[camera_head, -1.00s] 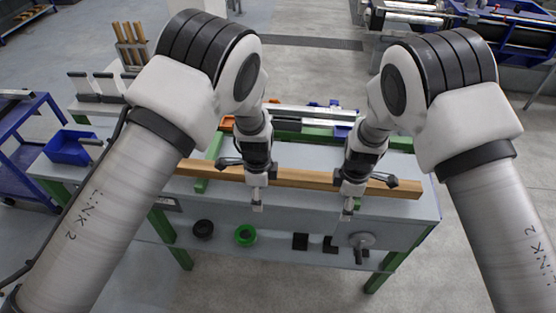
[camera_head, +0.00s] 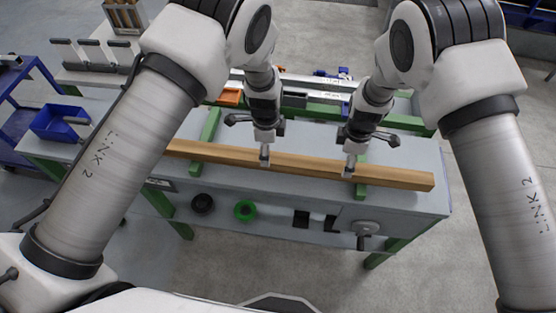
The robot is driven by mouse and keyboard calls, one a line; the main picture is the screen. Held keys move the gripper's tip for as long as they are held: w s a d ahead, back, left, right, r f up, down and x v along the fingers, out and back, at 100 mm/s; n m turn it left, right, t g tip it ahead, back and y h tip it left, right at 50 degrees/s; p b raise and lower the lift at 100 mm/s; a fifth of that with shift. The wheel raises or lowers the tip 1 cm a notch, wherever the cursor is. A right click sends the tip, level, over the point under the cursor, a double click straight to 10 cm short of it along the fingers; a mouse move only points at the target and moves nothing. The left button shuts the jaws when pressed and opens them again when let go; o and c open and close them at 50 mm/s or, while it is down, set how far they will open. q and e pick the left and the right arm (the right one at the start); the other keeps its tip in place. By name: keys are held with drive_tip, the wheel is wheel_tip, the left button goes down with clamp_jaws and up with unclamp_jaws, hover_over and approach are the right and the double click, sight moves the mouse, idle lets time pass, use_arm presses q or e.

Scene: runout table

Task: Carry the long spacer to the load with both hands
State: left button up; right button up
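The long spacer (camera_head: 310,166) is a long wooden beam lying left to right along the table (camera_head: 400,200), across green supports. My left gripper (camera_head: 265,156) points down at the beam left of its middle, with a pale fingertip overlapping it in the picture. My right gripper (camera_head: 348,168) points down at the beam right of its middle in the same way. Only one fingertip of each shows clearly, so whether they are closed on the wood cannot be told. Pale metal bars (camera_head: 310,83) lie behind my grippers; whether they are the load is unclear.
A green rail (camera_head: 400,122) runs behind the beam. An orange bin (camera_head: 229,97) is at the back and a blue bin (camera_head: 60,122) at the left. A black ring (camera_head: 202,204), a green ring (camera_head: 245,210) and a handwheel (camera_head: 366,228) are along the table's front.

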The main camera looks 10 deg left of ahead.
use_arm(q)
wheel_tip(320, 180, down, 4)
drive_tip(key=shift+s+f, duration=0.1)
drive_tip(key=shift+s, duration=0.05)
use_arm(e)
wheel_tip(320, 180, down, 4)
drive_tip(key=shift+s+f, duration=0.15)
use_arm(q)
drive_tip(key=shift+f, duration=0.2)
use_arm(e)
drive_tip(key=shift+f, duration=0.15)
use_arm(q)
clamp_jaws()
use_arm(e)
clamp_jaws()
use_arm(q)
drive_tip(key=shift+r, duration=0.1)
